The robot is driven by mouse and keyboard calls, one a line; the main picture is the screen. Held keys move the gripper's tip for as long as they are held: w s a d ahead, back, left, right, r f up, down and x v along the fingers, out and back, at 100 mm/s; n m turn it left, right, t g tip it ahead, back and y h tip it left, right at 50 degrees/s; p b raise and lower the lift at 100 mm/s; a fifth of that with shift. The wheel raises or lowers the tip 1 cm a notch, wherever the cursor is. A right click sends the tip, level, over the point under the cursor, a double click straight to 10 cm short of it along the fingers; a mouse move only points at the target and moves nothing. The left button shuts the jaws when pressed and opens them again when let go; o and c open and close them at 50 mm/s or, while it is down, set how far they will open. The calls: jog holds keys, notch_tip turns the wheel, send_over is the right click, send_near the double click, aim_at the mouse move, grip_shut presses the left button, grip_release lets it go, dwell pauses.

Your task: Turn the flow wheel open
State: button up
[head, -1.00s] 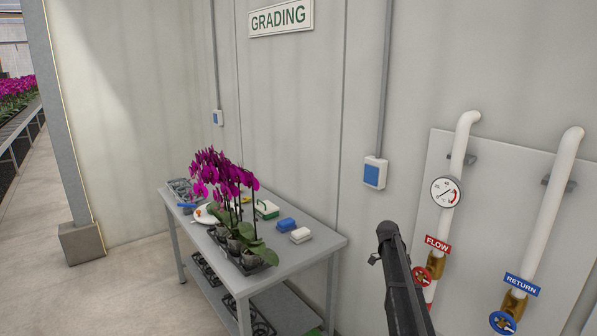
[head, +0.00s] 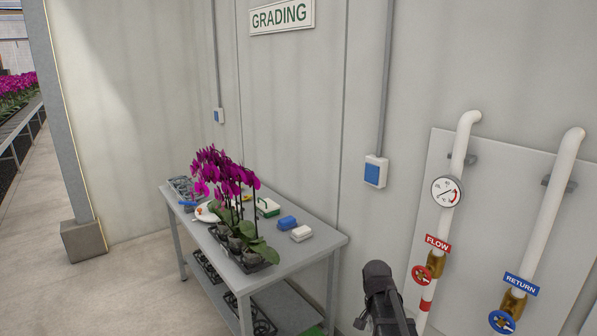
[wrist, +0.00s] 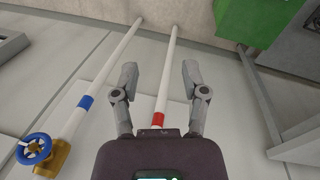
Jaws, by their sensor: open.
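The red flow wheel (head: 422,275) sits on a brass valve (head: 436,264) under the red FLOW label (head: 437,243), on the left white pipe (head: 452,180). In the head view my dark arm stands just left of and below the wheel. The wheel does not show in the wrist view. My gripper (wrist: 160,73) is open and empty there, its two grey fingers apart. The flow pipe's lower part with a red band (wrist: 158,119) shows between the fingers. I cannot tell how far the fingers are from the pipe.
The blue return wheel (head: 502,322) is right of the flow wheel and also shows in the wrist view (wrist: 34,149). A gauge (head: 446,191) sits above the FLOW label. A grey table (head: 325,243) with orchids (head: 225,175) stands left. A green box (wrist: 255,20) is at upper right.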

jog(key=s+a+n+t+y, duration=0.1)
jog(key=s+a+n, duration=0.4)
jog(key=s+n, duration=0.3)
jog(key=shift+s+a+r, duration=0.15)
jog(key=shift+s, duration=0.3)
